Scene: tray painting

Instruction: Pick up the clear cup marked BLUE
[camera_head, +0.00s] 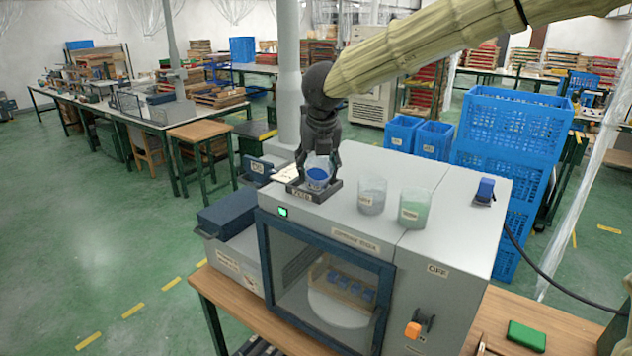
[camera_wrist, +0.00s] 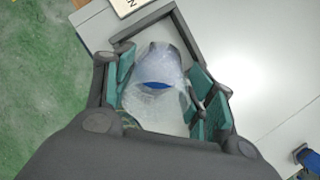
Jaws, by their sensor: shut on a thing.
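The clear cup with blue contents (camera_head: 317,177) stands at a dark square holder (camera_head: 314,193) on top of the grey cabinet. My gripper (camera_head: 318,165) reaches down from above with its fingers around this cup. In the wrist view the cup (camera_wrist: 157,82) sits between the green finger pads of my gripper (camera_wrist: 160,95), and the jaws are shut on it. The holder's dark frame (camera_wrist: 178,25) surrounds the far side of the cup there. I cannot tell whether the cup is clear of the holder's floor. The cup's marking is not readable.
Two more clear cups, one greyish (camera_head: 372,195) and one green (camera_head: 414,208), stand right of the holder on the cabinet top (camera_head: 345,218). A blue switch (camera_head: 485,191) is at the right edge. Blue crates (camera_head: 512,130) stand behind. A dark blue box (camera_head: 228,212) is left.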

